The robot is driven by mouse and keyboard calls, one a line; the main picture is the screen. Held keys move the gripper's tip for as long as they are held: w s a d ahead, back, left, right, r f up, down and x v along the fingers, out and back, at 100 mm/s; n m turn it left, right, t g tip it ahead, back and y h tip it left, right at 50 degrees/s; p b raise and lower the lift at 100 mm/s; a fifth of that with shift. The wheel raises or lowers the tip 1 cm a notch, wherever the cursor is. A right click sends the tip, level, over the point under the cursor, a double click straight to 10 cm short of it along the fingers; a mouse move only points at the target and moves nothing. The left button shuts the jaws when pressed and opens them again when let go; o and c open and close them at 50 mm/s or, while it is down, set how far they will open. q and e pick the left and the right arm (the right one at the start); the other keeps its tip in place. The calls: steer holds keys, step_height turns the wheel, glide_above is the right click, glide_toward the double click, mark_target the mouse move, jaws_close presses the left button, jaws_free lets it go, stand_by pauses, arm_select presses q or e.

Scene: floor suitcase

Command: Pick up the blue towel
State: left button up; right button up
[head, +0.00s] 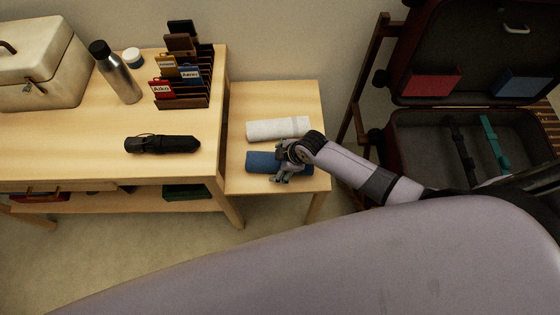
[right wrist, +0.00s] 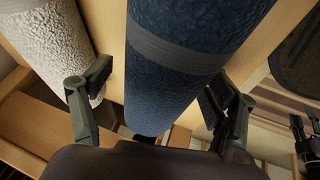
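The blue towel (head: 263,162) is rolled up and lies on the small wooden side table (head: 238,100), in front of a rolled white towel (head: 265,130). My right gripper (head: 288,162) is at the blue towel's right part in the head view and hides some of it. In the right wrist view the blue towel (right wrist: 185,50) runs between the two open fingers of the right gripper (right wrist: 158,98). A gap shows between the left finger and the towel; the right finger is close to its edge. The left finger overlaps the white towel (right wrist: 45,35) in view.
A larger table (head: 60,150) on the left holds a black umbrella (head: 162,144), a metal bottle (head: 115,72), a card rack (head: 183,100) and a cream case (head: 45,65). An open suitcase (head: 405,120) stands at the right.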

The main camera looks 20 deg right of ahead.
steer(key=c, duration=1.1)
steer(key=shift+o, duration=0.2)
